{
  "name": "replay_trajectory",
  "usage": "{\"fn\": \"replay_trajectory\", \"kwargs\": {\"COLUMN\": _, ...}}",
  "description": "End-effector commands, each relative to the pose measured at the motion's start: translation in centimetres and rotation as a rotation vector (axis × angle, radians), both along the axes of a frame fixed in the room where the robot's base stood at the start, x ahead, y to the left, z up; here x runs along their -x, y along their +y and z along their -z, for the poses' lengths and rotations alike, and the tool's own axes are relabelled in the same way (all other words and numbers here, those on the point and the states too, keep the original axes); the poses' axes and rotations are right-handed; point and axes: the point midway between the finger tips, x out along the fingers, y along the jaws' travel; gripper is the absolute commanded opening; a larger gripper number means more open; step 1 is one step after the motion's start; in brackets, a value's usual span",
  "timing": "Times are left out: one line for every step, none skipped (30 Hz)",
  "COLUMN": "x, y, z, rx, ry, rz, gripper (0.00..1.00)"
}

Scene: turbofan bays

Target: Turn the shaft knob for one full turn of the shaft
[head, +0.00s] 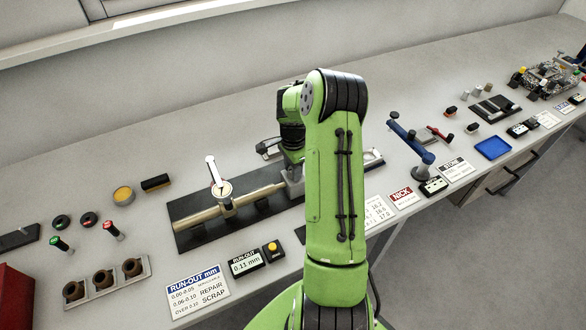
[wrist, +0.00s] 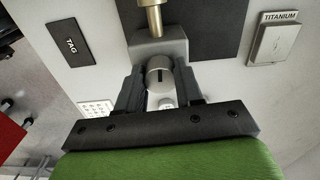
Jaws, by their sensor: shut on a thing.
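The shaft knob (wrist: 158,73) is a grey round knob with a dark line on its face, in the upper middle of the wrist view. My gripper (wrist: 159,88) is shut on it, one dark finger on each side. Behind the knob are a grey support block (wrist: 150,47) and the brass end of the shaft (wrist: 149,18). In the head view the brass shaft (head: 255,197) lies over a dark base plate (head: 188,236), with a dial gauge (head: 222,188) standing over it.
A run-out display (head: 247,262) reads what looks like 0.11 mm, beside a yellow button (head: 273,249). A run-out card (head: 198,288) lies in front.

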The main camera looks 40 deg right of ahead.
Motion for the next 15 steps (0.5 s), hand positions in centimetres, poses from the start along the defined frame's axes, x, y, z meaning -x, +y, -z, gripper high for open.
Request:
{"fn": "replay_trajectory", "kwargs": {"x": -0.08, "y": -0.08, "z": 0.05, "rx": 0.003, "ry": -0.003, "rz": 0.029, "gripper": 0.05}}
{"fn": "replay_trajectory", "kwargs": {"x": -0.09, "y": -0.08, "z": 0.05, "rx": 0.003, "ry": -0.003, "rz": 0.05, "gripper": 0.05}}
{"fn": "replay_trajectory", "kwargs": {"x": -0.1, "y": -0.09, "z": 0.06, "rx": 0.004, "ry": -0.003, "rz": 0.081, "gripper": 0.05}}
{"fn": "replay_trajectory", "kwargs": {"x": -0.1, "y": -0.1, "z": 0.07, "rx": 0.004, "ry": -0.003, "rz": 0.106, "gripper": 0.05}}
{"fn": "replay_trajectory", "kwargs": {"x": -0.11, "y": -0.09, "z": 0.08, "rx": 0.003, "ry": -0.003, "rz": 0.133, "gripper": 0.05}}
{"fn": "replay_trajectory", "kwargs": {"x": -0.11, "y": -0.08, "z": 0.1, "rx": 0.003, "ry": -0.003, "rz": 0.168, "gripper": 0.05}}
{"fn": "replay_trajectory", "kwargs": {"x": -0.11, "y": -0.09, "z": 0.11, "rx": 0.003, "ry": -0.003, "rz": 0.196, "gripper": 0.05}}
{"fn": "replay_trajectory", "kwargs": {"x": -0.11, "y": -0.09, "z": 0.12, "rx": 0.003, "ry": -0.003, "rz": 0.225, "gripper": 0.05}}
{"fn": "replay_trajectory", "kwargs": {"x": -0.13, "y": -0.1, "z": 0.12, "rx": 0.003, "ry": -0.003, "rz": 0.263, "gripper": 0.05}}
{"fn": "replay_trajectory", "kwargs": {"x": -0.15, "y": -0.11, "z": 0.11, "rx": 0.004, "ry": -0.004, "rz": 0.292, "gripper": 0.05}}
{"fn": "replay_trajectory", "kwargs": {"x": -0.16, "y": -0.12, "z": 0.1, "rx": 0.004, "ry": -0.004, "rz": 0.32, "gripper": 0.05}}
{"fn": "replay_trajectory", "kwargs": {"x": -0.16, "y": -0.12, "z": 0.09, "rx": 0.004, "ry": -0.005, "rz": 0.359, "gripper": 0.05}}
{"fn": "replay_trajectory", "kwargs": {"x": -0.17, "y": -0.12, "z": 0.09, "rx": 0.004, "ry": -0.004, "rz": 0.387, "gripper": 0.05}}
{"fn": "replay_trajectory", "kwargs": {"x": -0.17, "y": -0.12, "z": 0.09, "rx": 0.004, "ry": -0.004, "rz": 0.416, "gripper": 0.05}}
{"fn": "replay_trajectory", "kwargs": {"x": -0.16, "y": -0.13, "z": 0.1, "rx": 0.004, "ry": -0.004, "rz": 0.454, "gripper": 0.05}}
